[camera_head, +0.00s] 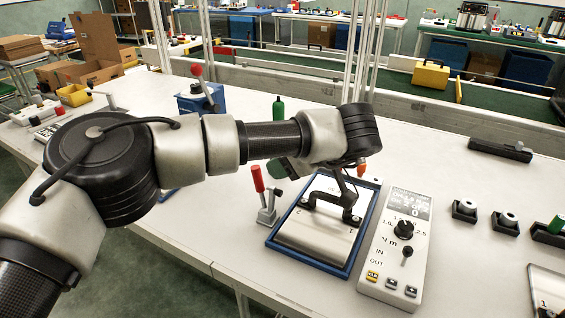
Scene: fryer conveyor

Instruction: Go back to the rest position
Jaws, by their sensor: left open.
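My left arm reaches in from the left across the table. Its gripper (346,186) points down just above the black handle (331,202) of a metal plate. The wrist hides most of the gripper, and only thin dark finger parts show. I cannot tell whether the fingers touch the handle. The plate lies inside a blue frame (313,267) on the white table. My right gripper is not in view.
A red-handled toggle clamp (265,196) stands left of the frame. A white control box (397,248) with a knob and buttons lies to its right. Small black holders (465,211) sit farther right. A green bottle (278,110) stands behind the arm.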

